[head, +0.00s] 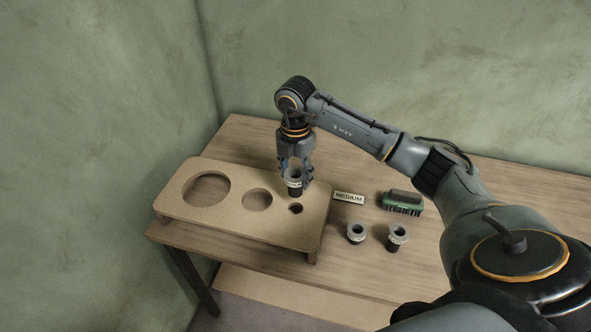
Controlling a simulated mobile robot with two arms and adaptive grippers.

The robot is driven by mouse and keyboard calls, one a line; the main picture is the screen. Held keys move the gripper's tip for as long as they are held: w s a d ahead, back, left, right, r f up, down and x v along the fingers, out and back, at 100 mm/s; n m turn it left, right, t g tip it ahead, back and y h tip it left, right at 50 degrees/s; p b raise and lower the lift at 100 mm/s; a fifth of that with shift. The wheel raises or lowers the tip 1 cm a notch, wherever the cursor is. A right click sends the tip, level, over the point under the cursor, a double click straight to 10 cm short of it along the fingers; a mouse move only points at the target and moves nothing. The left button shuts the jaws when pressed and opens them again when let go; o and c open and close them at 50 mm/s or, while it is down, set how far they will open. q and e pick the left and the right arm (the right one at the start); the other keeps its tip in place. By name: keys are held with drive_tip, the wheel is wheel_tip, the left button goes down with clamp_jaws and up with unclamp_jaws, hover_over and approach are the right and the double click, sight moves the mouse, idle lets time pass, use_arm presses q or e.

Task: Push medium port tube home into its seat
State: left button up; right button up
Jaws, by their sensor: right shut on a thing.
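My right gripper (295,165) points down and is shut on a dark port tube (294,187) with a grey flared top and a pale band. The tube is upright over the right part of the tan board (228,220), just behind its smallest hole (296,208). I cannot tell whether its lower end touches the board. The board also has a middle-sized hole (257,200) and a large hole (206,189), both empty. A small "MEDIUM" plate (349,198) lies on the table to the right of the board. My left gripper is out of view.
Two similar tubes, one shorter (356,233) and one taller (397,237), stand on the wooden table (440,150) right of the board. The board stands raised on feet near the table's left edge. Green walls stand behind and left.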

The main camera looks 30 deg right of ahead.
drive_tip(key=shift+d+f, duration=0.1)
drive_tip(key=shift+f, duration=0.1)
drive_tip(key=shift+f+b, duration=0.55)
drive_tip(key=b, duration=0.3)
hover_over(296, 203)
drive_tip(key=s+a, duration=0.1)
drive_tip(key=s, duration=0.1)
drive_tip(key=shift+w+a+f, duration=0.1)
drive_tip(key=shift+f, duration=1.15)
drive_tip(key=shift+w+a+f, duration=0.1)
drive_tip(key=shift+f, duration=1.1)
drive_tip(key=shift+f+b, duration=1.85)
drive_tip(key=shift+f, duration=0.55)
drive_tip(key=shift+s+f, duration=0.2)
drive_tip(key=shift+f, duration=0.2)
drive_tip(key=o, duration=1.5)
drive_tip(key=shift+w+f, duration=0.1)
drive_tip(key=shift+r, duration=0.2)
wheel_tip(296, 203, up, 12)
drive_tip(key=shift+f, duration=0.1)
drive_tip(key=shift+c, duration=0.2)
